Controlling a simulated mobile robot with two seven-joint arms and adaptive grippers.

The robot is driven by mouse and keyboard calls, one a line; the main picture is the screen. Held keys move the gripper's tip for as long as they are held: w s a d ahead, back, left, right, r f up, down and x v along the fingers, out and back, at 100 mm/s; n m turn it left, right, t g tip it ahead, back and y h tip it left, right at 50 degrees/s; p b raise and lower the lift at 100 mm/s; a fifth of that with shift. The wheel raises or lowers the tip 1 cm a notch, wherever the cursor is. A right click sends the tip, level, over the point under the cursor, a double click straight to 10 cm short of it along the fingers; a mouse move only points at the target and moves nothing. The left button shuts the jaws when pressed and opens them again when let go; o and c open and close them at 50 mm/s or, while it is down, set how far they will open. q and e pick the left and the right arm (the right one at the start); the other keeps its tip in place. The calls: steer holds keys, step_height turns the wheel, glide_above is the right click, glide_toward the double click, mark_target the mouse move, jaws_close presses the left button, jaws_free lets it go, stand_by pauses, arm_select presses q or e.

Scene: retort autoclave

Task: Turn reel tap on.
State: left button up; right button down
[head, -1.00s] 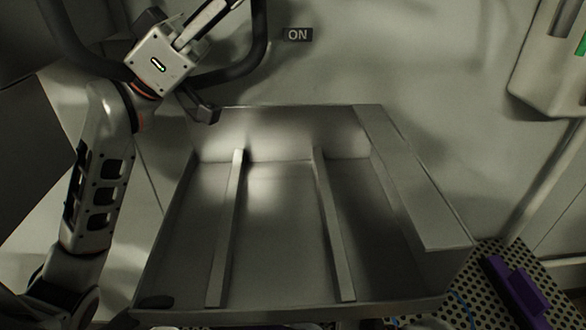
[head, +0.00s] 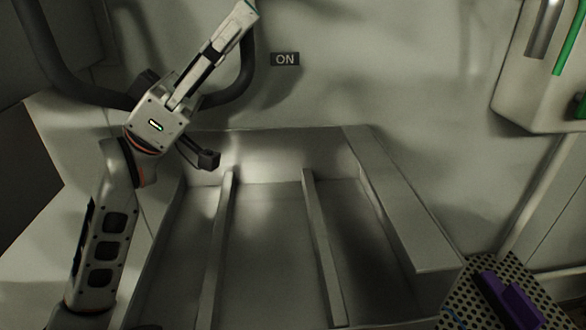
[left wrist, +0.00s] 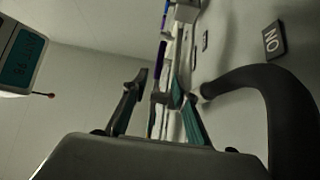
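My left gripper (head: 246,10) is at the top of the head view, near the wall and up-left of the dark ON label (head: 285,59). In the left wrist view its two fingers (left wrist: 158,80) stand apart. A small grey piece with a slim purple-blue bar (left wrist: 160,62) shows in the gap between them; I cannot tell whether it is the reel tap or whether the fingers touch it. The ON label also shows in the left wrist view (left wrist: 274,40), right of the fingers. No tap can be clearly made out in the head view. My right gripper is out of view.
A thick dark hose or rail (head: 58,75) curves behind my left arm; a thick dark curve (left wrist: 270,90) is close right of the gripper. A metal tray with rails (head: 420,240) lies below. A purple object (head: 508,300) sits on a perforated plate.

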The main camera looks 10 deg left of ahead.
arm_select(q)
steer(key=x, duration=1.2)
jaws_close()
